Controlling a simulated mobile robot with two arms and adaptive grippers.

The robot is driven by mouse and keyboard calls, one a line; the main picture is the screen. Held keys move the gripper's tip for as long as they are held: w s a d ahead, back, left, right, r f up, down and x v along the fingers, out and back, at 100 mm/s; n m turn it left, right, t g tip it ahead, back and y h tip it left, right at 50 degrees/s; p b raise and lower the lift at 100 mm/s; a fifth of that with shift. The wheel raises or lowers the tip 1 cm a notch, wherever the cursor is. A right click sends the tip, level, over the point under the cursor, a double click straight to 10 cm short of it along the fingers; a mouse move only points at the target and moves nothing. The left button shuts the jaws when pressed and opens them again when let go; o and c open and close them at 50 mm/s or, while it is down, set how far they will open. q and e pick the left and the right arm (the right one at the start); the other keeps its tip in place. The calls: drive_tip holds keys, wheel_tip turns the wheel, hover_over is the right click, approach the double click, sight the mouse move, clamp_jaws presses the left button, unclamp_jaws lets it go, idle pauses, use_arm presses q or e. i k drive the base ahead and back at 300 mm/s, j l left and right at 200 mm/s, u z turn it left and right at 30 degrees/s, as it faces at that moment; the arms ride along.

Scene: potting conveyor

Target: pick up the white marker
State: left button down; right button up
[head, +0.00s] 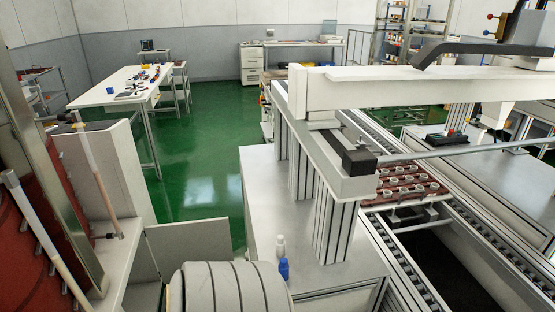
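A small white upright object with a narrower top (280,247) stands on the grey metal surface near the bottom centre of the head view. It may be the white marker, but it is too small to be sure. A similar blue object (284,270) stands just in front of it, and the white one's lower part is partly hidden behind the blue one. Neither of my grippers is in view, and nothing visible touches the white object.
A white beam (400,90) crosses above the conveyor (412,275). A red tray (398,188) holds several pale cups. A ribbed grey-white rounded form (228,290) is close at the bottom. Green floor is open behind.

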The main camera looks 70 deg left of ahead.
sight(280, 243)
drive_tip(key=u, duration=2.3)
drive_tip(key=i+l, duration=0.15)
drive_tip(key=l, duration=0.25)
